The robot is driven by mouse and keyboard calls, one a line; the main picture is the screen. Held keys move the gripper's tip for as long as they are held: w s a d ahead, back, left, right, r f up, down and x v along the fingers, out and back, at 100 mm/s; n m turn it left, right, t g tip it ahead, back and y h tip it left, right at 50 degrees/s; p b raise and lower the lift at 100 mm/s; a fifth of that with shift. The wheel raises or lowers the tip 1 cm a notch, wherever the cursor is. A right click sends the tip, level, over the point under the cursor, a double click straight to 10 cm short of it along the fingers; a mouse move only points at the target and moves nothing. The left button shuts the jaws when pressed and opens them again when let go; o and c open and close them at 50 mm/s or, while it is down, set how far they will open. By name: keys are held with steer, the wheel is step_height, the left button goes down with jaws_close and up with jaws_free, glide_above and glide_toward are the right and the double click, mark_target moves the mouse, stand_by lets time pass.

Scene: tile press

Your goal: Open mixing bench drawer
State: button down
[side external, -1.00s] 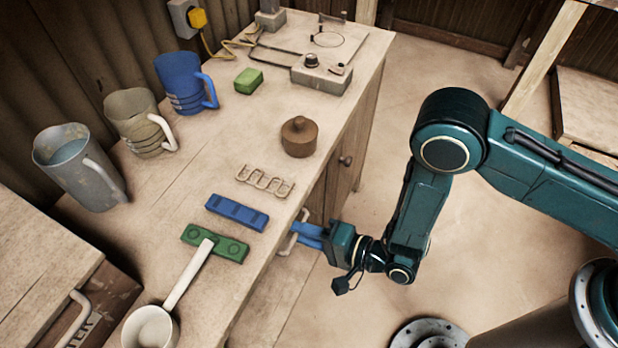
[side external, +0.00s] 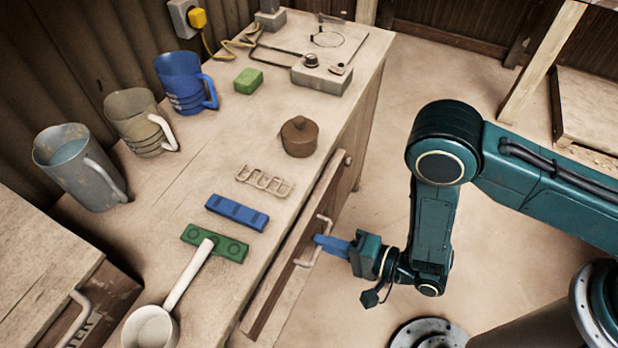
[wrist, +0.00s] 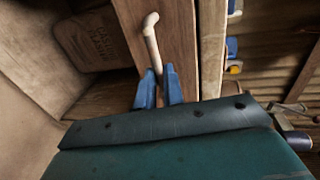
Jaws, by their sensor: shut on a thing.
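The mixing bench drawer (side external: 290,259) stands partly pulled out from the front of the bench (side external: 225,295). Its pale bar handle (side external: 325,221) is on the drawer front. My gripper (side external: 322,241) has its blue fingers shut on the handle near its middle. In the wrist view the two blue fingertips (wrist: 159,85) sit on either side of the handle (wrist: 152,44), against the wooden drawer front (wrist: 176,30). The drawer's inside is mostly hidden from both cameras.

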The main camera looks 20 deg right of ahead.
steer(key=v, duration=0.2)
steer(key=f+v, duration=0.1)
steer(key=v, duration=0.1)
steer(key=shift+s+d+r, duration=0.1)
steer(key=shift+s+d, duration=0.1)
steer(key=c, duration=1.5)
jaws_free()
step_height(320, 180, up, 8)
steer(key=s+d, duration=0.2)
steer(key=shift+f, duration=0.2)
